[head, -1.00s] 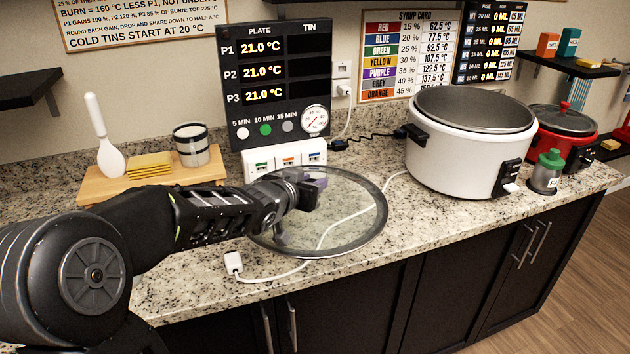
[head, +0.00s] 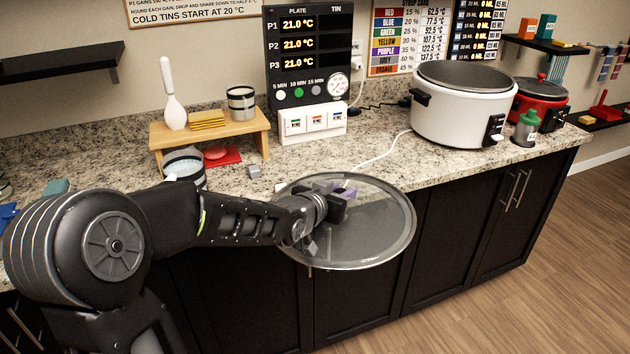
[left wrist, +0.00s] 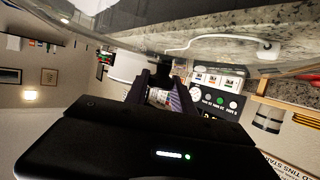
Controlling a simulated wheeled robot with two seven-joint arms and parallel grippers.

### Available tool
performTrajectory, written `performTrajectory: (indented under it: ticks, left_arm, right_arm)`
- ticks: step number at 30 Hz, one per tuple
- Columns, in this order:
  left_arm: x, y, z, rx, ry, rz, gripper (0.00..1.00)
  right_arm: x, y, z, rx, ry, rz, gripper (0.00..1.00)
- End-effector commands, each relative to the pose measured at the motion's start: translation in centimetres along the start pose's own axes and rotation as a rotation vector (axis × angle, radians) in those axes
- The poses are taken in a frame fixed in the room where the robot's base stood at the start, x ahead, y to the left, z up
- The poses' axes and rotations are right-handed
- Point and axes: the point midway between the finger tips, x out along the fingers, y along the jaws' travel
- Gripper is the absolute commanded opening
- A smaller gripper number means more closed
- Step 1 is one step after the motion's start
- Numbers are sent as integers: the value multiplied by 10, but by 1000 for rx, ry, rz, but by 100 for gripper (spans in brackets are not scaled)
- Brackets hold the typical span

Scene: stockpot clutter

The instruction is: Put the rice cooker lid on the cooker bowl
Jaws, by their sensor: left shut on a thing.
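The round glass lid with a metal rim (head: 385,250) is held by my left gripper (head: 338,200), which is shut on its knob. The lid is raised and reaches out past the counter's front edge. In the left wrist view the lid (left wrist: 90,28) spans the top, partly out of frame, and the gripper fingers (left wrist: 160,88) show at the middle. The white rice cooker (head: 455,118) stands at the right of the counter with its wide round top facing up. Its dark inside or top surface (head: 475,76) shows, clear of the lid. My right gripper is not visible.
A red pot (head: 541,100) and a small grey-green bottle (head: 526,128) stand close right of the cooker. A white cord (head: 385,150) lies on the counter left of it. A wooden stand (head: 215,128) and the timer panel (head: 308,75) are behind. The floor in front is clear.

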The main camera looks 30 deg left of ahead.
Motion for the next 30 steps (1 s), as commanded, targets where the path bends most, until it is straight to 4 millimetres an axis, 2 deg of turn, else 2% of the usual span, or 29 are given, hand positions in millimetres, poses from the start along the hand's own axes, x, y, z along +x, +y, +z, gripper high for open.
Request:
performTrajectory:
  ticks: [1,8,12,15,20,30]
  left_arm:
    - [5,15,3,2,4,18,0]
    - [26,79,39,14,3,65,0]
    - [32,119,72,23,-5,72,0]
    - [33,138,93,32,-9,64,0]
    - [32,149,107,41,-8,51,0]
    - [32,150,108,41,-8,50,0]
  right_arm:
    - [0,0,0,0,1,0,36]
    - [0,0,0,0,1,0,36]
    - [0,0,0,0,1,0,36]
    - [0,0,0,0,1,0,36]
    - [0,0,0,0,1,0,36]
    - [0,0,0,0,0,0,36]
